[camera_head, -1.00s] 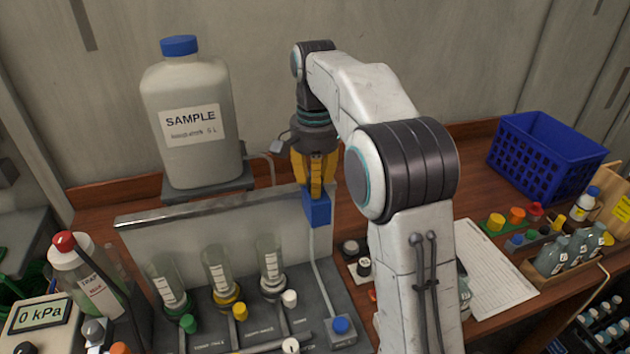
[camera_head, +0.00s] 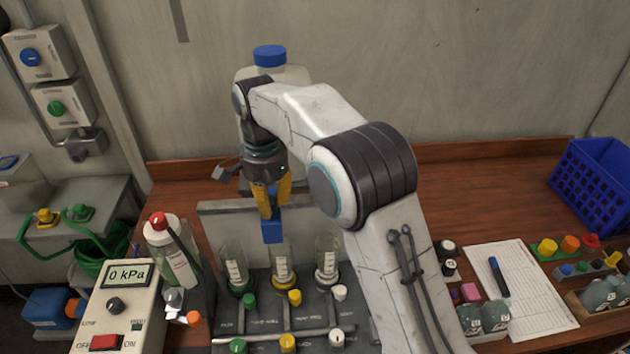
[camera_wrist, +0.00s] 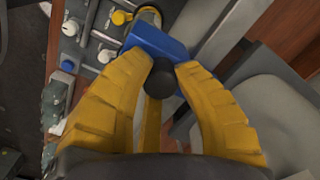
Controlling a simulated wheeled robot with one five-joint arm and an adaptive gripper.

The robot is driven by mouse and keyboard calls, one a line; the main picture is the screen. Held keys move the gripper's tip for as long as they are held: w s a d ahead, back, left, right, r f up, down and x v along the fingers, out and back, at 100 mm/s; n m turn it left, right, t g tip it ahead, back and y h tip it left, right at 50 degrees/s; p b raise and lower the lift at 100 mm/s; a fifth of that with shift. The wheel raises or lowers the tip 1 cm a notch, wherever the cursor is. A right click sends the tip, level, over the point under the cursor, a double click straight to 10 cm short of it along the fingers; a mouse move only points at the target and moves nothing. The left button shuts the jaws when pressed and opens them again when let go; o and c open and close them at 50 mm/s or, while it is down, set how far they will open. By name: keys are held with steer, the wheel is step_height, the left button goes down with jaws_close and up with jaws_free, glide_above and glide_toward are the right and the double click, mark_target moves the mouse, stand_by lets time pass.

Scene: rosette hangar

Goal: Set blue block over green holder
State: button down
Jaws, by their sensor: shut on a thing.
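My gripper (camera_head: 269,211) has yellow fingers shut on a blue block (camera_head: 271,230) and holds it in the air, roughly upright. In the wrist view the blue block (camera_wrist: 157,42) sits between the fingertips (camera_wrist: 163,62). The green holder (camera_head: 235,268) is the leftmost of three clear tubes on the dark rack, with a green ring at its base and a green knob in front. The height gap to the tubes is hard to tell.
A white holder (camera_head: 327,258) stands at the right of the rack. A metal panel (camera_head: 218,208) and a large sample bottle (camera_head: 298,75) are behind. A red-capped bottle (camera_head: 172,255) and a pressure box (camera_head: 118,310) stand left.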

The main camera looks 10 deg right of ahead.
steer(key=a+p, duration=0.2)
steer(key=a, duration=0.8)
steer(key=shift+f, duration=0.15)
steer(key=c, duration=1.3)
jaws_free()
steer(key=shift+c, duration=0.2)
steer(key=o, duration=0.3)
steer(key=shift+a, duration=0.25)
steer(key=shift+o, duration=0.7)
steer(key=shift+d, duration=0.15)
step_height(320, 180, up, 8)
steer(key=shift+f, duration=0.25)
